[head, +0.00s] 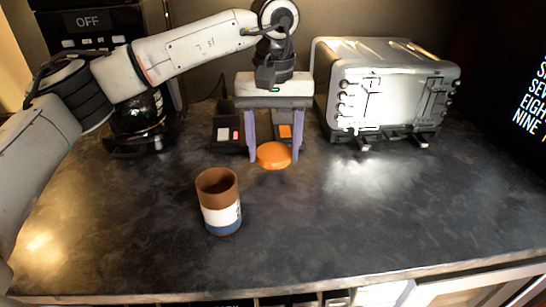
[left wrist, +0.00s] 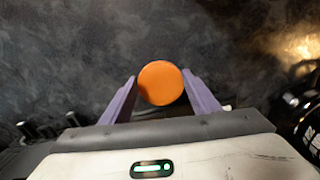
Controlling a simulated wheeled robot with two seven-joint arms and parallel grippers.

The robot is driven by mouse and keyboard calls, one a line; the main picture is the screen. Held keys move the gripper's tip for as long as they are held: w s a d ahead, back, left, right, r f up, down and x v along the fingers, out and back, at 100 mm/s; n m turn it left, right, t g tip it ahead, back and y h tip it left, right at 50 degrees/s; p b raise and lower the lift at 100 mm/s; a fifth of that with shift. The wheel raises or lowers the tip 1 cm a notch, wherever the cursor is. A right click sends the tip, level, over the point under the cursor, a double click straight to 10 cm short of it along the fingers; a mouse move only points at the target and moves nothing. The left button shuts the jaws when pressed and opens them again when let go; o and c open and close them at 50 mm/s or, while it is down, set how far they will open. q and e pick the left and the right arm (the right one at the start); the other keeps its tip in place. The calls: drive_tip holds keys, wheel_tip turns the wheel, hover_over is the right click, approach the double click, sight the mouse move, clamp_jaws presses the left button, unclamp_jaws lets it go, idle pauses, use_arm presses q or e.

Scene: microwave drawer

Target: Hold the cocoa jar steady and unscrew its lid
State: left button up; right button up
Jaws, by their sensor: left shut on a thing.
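The cocoa jar (head: 220,217), brown above with a white band and a blue base, stands upright on the counter, front and left of my left gripper. No lid is on it; its top looks open and brown inside. The orange round lid (head: 273,155) is apart from the jar, between the purple fingertips of my left gripper (head: 272,154). In the left wrist view the lid (left wrist: 160,83) also shows between the fingers of the gripper (left wrist: 160,88), which is shut on it. I cannot tell whether the lid touches the counter. My right gripper is not in view.
A silver toaster oven (head: 385,90) stands at the back right. A dark coffee maker (head: 135,120) stands at the back left. Small dark items with pink and orange patches are behind the gripper. The dark counter (head: 330,220) is clear at the front and right.

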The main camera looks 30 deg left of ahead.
sight(274, 154)
use_arm(q)
drive_tip(key=shift+f, duration=1.55)
drive_tip(key=o, duration=1.2)
drive_tip(key=shift+c, duration=0.2)
wheel_tip(274, 154, up, 12)
drive_tip(key=shift+r+p, duration=0.2)
drive_tip(key=shift+p, duration=0.1)
